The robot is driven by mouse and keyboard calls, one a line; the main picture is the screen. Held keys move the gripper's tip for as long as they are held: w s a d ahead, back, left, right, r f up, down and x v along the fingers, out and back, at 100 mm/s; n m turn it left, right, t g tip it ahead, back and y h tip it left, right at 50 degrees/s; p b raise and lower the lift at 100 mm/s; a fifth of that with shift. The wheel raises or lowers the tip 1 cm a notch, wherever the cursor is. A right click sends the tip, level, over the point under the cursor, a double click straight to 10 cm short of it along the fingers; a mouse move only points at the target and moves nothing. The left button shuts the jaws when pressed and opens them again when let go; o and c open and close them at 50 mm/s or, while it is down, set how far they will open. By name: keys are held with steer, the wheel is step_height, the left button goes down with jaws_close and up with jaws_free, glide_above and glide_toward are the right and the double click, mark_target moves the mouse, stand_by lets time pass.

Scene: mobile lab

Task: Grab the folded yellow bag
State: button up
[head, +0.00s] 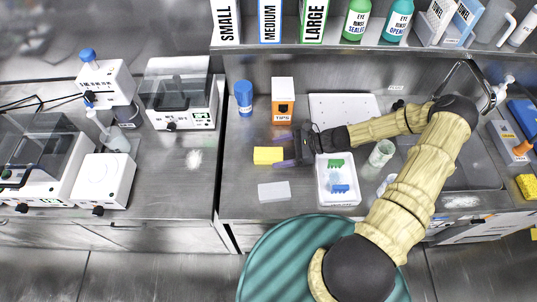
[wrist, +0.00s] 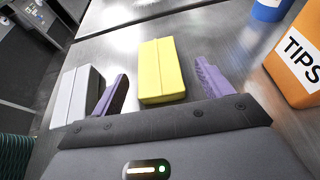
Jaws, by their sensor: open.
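The folded yellow bag (head: 268,155) is a small yellow block lying on the steel counter, left of my gripper in the head view. In the wrist view the yellow bag (wrist: 161,71) lies ahead, its near end close to the space between my fingers. My gripper (wrist: 160,88) is open and empty, with one purple finger on each side of the bag's near end. In the head view my gripper (head: 281,149) reaches in from the right. I cannot tell whether the fingers touch the bag.
A grey-white block (wrist: 76,94) lies beside the left finger; the head view shows it too (head: 274,192). An orange TIPS box (head: 283,101) and a blue-capped bottle (head: 243,98) stand behind. A white tray (head: 338,204) sits to the right. Counter left of the bag is clear.

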mark_target(271, 154)
steer(key=p+x, duration=0.1)
steer(key=x, duration=0.3)
steer(key=shift+a, duration=0.2)
steer(key=shift+r, duration=0.1)
steer(key=c, duration=1.1)
